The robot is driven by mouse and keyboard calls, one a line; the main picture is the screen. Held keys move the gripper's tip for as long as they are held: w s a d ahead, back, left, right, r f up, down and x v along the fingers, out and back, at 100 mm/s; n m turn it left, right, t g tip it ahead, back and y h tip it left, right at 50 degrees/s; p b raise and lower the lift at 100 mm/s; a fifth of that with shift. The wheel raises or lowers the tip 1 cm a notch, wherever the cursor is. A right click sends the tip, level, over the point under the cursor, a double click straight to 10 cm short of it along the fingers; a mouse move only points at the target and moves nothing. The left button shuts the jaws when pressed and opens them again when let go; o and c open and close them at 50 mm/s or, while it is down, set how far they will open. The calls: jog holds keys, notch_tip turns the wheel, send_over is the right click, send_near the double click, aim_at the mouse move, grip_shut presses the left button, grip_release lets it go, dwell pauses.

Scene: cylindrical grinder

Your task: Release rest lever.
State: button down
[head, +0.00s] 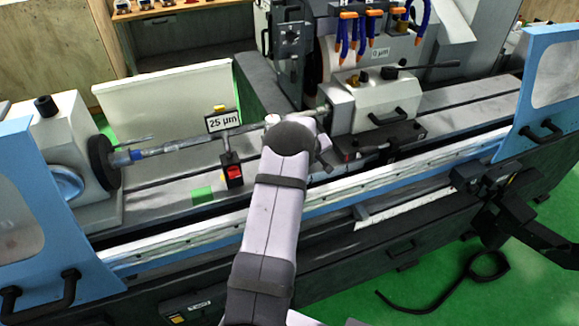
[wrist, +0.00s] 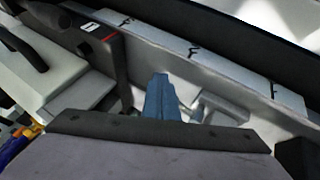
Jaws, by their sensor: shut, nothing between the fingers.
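My gripper (wrist: 158,82) shows in the wrist view as narrow blue-grey fingers, shut with nothing between them. Its tips are in front of a pale ledge, close to a black block (wrist: 112,62) with a small red and white label. A small flat grey plate (wrist: 222,108) lies just right of the fingers; I cannot tell whether they touch it. In the head view my arm's rounded wrist hides the gripper and the area beneath it. I cannot clearly pick out the rest lever. A long dark lever (head: 425,66) with a round knob sits on the white housing at right.
A long workpiece (head: 180,145) runs from the headstock at left. A gauge (head: 232,172) with a red display stands below a "25 µm" sign. The front rail (head: 420,166) crosses below the bed. Open blue doors flank both sides, and coolant hoses hang at the back.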

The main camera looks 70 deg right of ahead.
jog(key=shift+w+d+p, duration=0.2)
jog(key=shift+d+p, duration=0.2)
jog(key=shift+d, duration=0.7)
jog(key=shift+s+a, duration=0.55)
jog(key=s+a+r+b, duration=0.3)
jog(key=s+r, duration=0.4)
jog(key=r, duration=0.1)
jog(key=shift+s, duration=0.15)
dwell(0.4)
